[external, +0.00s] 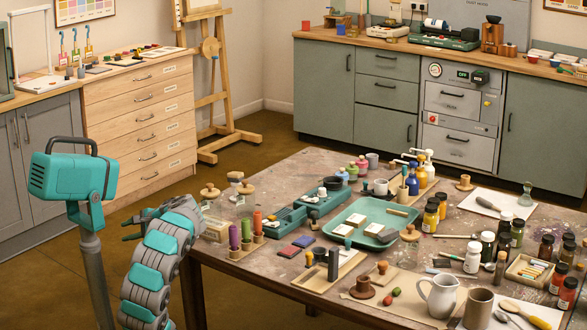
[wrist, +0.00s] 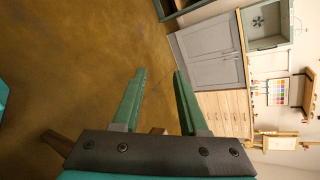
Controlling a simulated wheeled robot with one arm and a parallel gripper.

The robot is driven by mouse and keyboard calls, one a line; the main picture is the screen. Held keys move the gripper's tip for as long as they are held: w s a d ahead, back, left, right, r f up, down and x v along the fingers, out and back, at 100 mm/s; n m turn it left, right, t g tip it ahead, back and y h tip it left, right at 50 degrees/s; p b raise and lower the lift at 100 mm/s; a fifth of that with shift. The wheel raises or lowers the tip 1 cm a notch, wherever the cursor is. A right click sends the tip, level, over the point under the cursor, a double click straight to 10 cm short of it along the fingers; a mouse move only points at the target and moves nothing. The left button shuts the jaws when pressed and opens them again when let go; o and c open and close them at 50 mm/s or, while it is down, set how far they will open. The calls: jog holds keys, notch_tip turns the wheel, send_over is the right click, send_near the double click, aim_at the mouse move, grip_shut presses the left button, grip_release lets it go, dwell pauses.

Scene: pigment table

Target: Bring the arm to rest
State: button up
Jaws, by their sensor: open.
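My arm shows at the lower left in the external view, bent up beside the left end of the table. My gripper (external: 130,224) is at its end, short of the table's left edge and off the tabletop. In the wrist view my gripper (wrist: 158,82) has its two green fingers spread apart. Nothing is between the fingers except the brown floor seen beyond. The gripper touches nothing that I can see.
The work table (external: 222,258) stands right of my arm, crowded with jars, bottles, a teal tray (external: 346,214) and a white pitcher (external: 440,296). Wooden drawers (external: 140,115) and an easel (external: 212,85) stand behind. The floor (wrist: 70,60) beyond my gripper is clear.

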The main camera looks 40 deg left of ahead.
jog(key=w+d+f+n+t+h+p, duration=0.15)
jog(key=d+f+h, duration=0.35)
jog(key=d+f, duration=0.65)
jog(key=d+f+n+h+p, duration=0.1)
jog(key=d+f+h, duration=0.2)
jog(key=d, duration=0.5)
jog(key=s+d+f+n+g+h, duration=0.1)
jog(key=d+f+n+h, duration=0.1)
jog(key=d+f+h, duration=0.2)
jog(key=d+f, duration=0.2)
jog(key=d, duration=0.2)
jog(key=shift+s+f+p, duration=0.2)
jog(key=shift+f+p, duration=0.1)
jog(key=shift+p, duration=0.1)
